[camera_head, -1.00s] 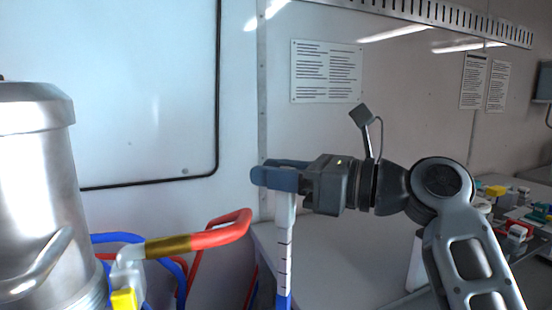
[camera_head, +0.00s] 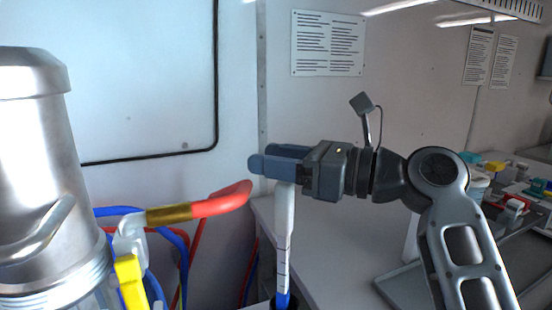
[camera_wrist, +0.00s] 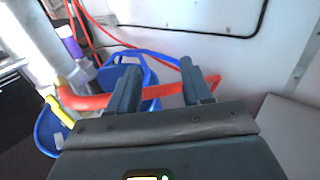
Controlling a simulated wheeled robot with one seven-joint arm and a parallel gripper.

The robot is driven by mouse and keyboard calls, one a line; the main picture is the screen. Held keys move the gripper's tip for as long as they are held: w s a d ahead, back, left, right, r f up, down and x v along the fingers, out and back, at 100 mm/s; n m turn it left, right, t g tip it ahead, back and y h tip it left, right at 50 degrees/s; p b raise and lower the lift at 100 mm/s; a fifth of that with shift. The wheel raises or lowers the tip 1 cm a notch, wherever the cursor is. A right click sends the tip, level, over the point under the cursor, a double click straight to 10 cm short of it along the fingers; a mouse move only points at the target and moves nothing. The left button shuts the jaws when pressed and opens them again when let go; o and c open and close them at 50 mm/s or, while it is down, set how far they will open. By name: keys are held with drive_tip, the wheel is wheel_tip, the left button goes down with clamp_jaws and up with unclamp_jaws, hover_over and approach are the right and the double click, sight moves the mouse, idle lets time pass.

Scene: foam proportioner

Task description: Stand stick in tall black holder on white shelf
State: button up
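The stick (camera_head: 284,230) is upright, white with dark marks and a blue lower part. In the wrist view, the fingers of my gripper (camera_wrist: 160,88) are some way apart and the stick cannot be seen. A black ring (camera_head: 296,302), which looks like the black holder's rim, surrounds the blue lower part at the bottom edge of the head view. The rest of the holder is cut off, so how deep the stick sits cannot be told. The white shelf (camera_head: 335,255) extends to the right.
A large metal cylinder (camera_head: 30,160) stands at left. A red pipe with a brass band (camera_head: 170,215) and blue hoses (camera_head: 115,212) lie left of the stick. A cluttered bench (camera_head: 510,190) is at far right. A white wall is behind.

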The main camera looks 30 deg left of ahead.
drive_tip(key=shift+o, duration=0.8)
drive_tip(key=d+b, duration=0.1)
drive_tip(key=d, duration=0.6)
drive_tip(key=shift+w+d, duration=0.25)
drive_tip(key=shift+d, duration=0.15)
